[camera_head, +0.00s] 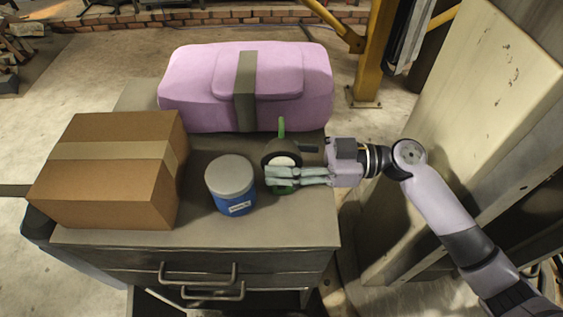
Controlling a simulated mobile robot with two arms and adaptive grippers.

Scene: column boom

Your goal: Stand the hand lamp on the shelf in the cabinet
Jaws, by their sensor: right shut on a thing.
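The hand lamp (282,160) has a dark round head with a pale face and green parts above and below. It is at the right part of the grey drawer unit's top. My right gripper (270,175) comes in from the right and is shut on the lamp; its fingers hide part of it. I cannot tell if the lamp touches the top. A tall cream panel (450,130) stands at the right, perhaps part of the cabinet; no shelf shows clearly. My left gripper is not in view.
A blue jar with a grey lid (231,185) stands just left of the lamp. A cardboard box (110,190) fills the left of the drawer unit (290,232). A pink case with a grey strap (200,90) lies behind. A yellow post (375,50) stands at the back.

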